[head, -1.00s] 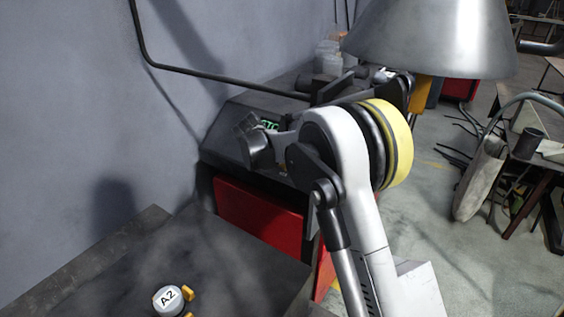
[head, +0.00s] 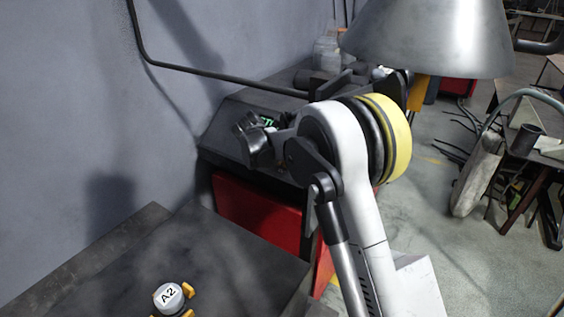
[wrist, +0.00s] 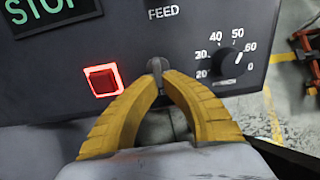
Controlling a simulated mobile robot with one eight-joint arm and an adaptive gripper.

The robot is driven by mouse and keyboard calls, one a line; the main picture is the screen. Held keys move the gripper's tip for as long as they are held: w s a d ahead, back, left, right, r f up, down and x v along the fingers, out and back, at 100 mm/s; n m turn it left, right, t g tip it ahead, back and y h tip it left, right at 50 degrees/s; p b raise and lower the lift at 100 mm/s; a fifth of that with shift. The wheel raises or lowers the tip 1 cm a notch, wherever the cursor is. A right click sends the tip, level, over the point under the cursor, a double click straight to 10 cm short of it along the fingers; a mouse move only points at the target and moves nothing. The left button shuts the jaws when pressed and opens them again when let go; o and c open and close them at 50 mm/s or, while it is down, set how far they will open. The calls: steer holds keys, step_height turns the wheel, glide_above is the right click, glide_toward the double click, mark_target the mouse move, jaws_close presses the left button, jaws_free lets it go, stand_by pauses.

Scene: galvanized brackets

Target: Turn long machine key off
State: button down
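The machine key (wrist: 156,68) is a narrow grey metal piece standing out of the dark control panel (wrist: 190,47) under the word FEED. In the wrist view my gripper (wrist: 162,82) has its two yellow ribbed fingers drawn together, with the key between their tips. The fingers look shut on it. A red-lit square button (wrist: 102,80) is left of the key, and a green STOP display (wrist: 42,12) is at the upper left. In the head view the machine (head: 222,135) is behind my arm, and my fingers and the key are hidden there.
A black numbered dial (wrist: 232,62) is right of the key, close to my right finger. In the head view a dark table (head: 110,255) is at lower left, bearing a small A2-labelled cap with yellow parts (head: 169,296). Open floor (head: 428,215) lies to the right.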

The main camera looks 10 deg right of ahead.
steer(key=c, duration=1.5)
jaws_free()
steer(key=shift+c, duration=0.2)
steer(key=v, duration=1.2)
